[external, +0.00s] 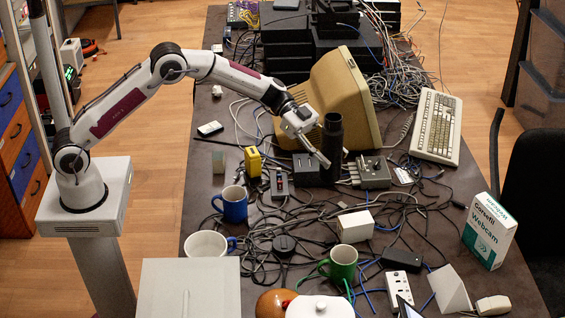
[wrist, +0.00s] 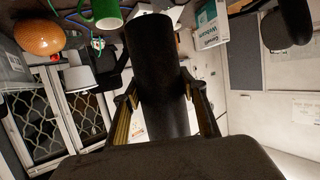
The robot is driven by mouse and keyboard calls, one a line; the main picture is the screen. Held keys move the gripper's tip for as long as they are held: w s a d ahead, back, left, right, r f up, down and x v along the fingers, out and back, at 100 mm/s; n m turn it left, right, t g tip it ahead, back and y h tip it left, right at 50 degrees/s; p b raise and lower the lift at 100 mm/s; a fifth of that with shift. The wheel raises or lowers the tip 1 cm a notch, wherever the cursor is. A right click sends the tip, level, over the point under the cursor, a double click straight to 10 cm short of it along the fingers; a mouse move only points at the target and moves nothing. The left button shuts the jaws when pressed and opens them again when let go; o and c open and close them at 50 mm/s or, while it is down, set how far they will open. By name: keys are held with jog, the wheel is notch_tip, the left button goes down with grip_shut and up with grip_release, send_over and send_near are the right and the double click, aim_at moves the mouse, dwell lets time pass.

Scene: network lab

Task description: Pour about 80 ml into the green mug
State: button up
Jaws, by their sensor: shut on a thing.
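A tall black cylindrical container (external: 332,148) stands upright near the middle of the table in the external view. My gripper (external: 321,157) is shut on its side; in the wrist view my two fingers (wrist: 160,92) lie on either side of the dark container (wrist: 152,50). Whether its base touches the table is unclear, and its contents are hidden. The green mug (external: 343,263) is upright at the near part of the table, apart from the container, its handle to the left. It also shows at the top of the wrist view (wrist: 105,12).
A blue mug (external: 234,205) and a white bowl-like cup (external: 206,244) stand left. A white box (external: 355,226) is just behind the green mug. A beige monitor (external: 340,95) is behind the container. A webcam box (external: 489,232) stands right. Tangled cables cover much of the table.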

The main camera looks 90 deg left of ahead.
jog(key=w+d+r+n+t+y, duration=0.3)
jog(key=w+n+y, duration=0.3)
jog(key=w, duration=0.2)
jog(key=shift+w+n+t+y, duration=0.3)
jog(key=shift+n+t+y, duration=0.1)
jog(key=shift+t, duration=0.4)
jog(key=shift+w+d+f+n+y, duration=0.2)
jog(key=shift+d+f+n+y, duration=0.2)
jog(key=shift+f+n+y, duration=0.3)
jog(key=shift+s+d+f+n+t+y, duration=0.1)
jog(key=shift+d+f+n+t+y, duration=0.25)
jog(key=shift+f+n+y, duration=0.35)
jog(key=s+d+f+n+y, duration=0.2)
jog(key=s+d+f, duration=0.4)
jog(key=f, duration=0.4)
jog(key=shift+d+n+y, duration=0.15)
jog(key=shift+n+y, duration=0.25)
jog(key=shift+y, duration=0.5)
jog(key=shift+s, duration=0.1)
